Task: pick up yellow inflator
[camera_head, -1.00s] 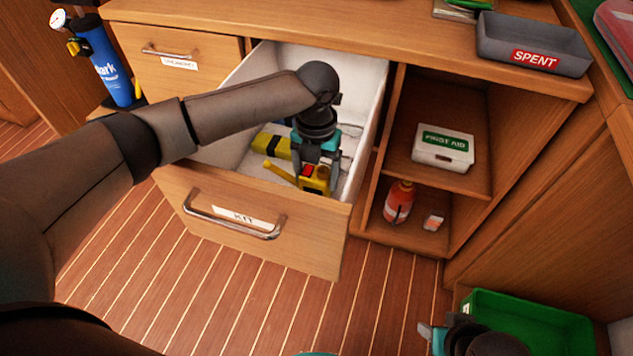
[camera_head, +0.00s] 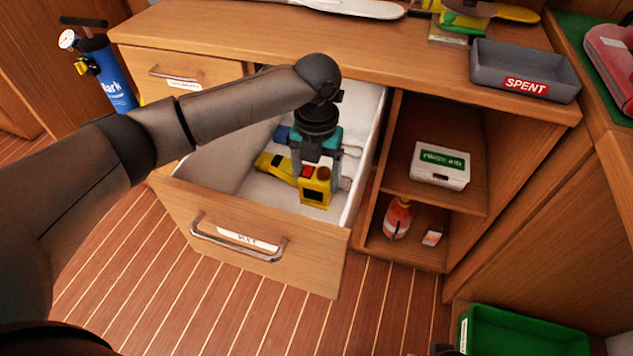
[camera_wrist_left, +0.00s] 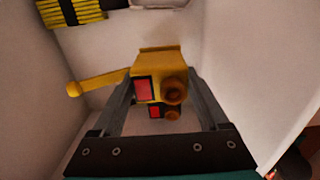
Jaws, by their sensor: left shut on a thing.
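The yellow inflator (camera_head: 316,188) is a boxy yellow body with a red patch and a round knob. My left gripper (camera_head: 316,176) is shut on it, one finger on each side, inside the open KIT drawer (camera_head: 255,222). In the left wrist view the inflator (camera_wrist_left: 160,72) sits between the fingers (camera_wrist_left: 162,100), and its yellow lever with a round end sticks out to the left. Whether it clears the drawer floor is hard to tell.
A yellow-and-black item (camera_head: 270,162) lies in the drawer to the left of the inflator. The drawer walls are close around the gripper. Right of it is an open shelf with a first aid box (camera_head: 440,165) and a red bottle (camera_head: 397,218). A SPENT tray (camera_head: 525,70) stands on the counter.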

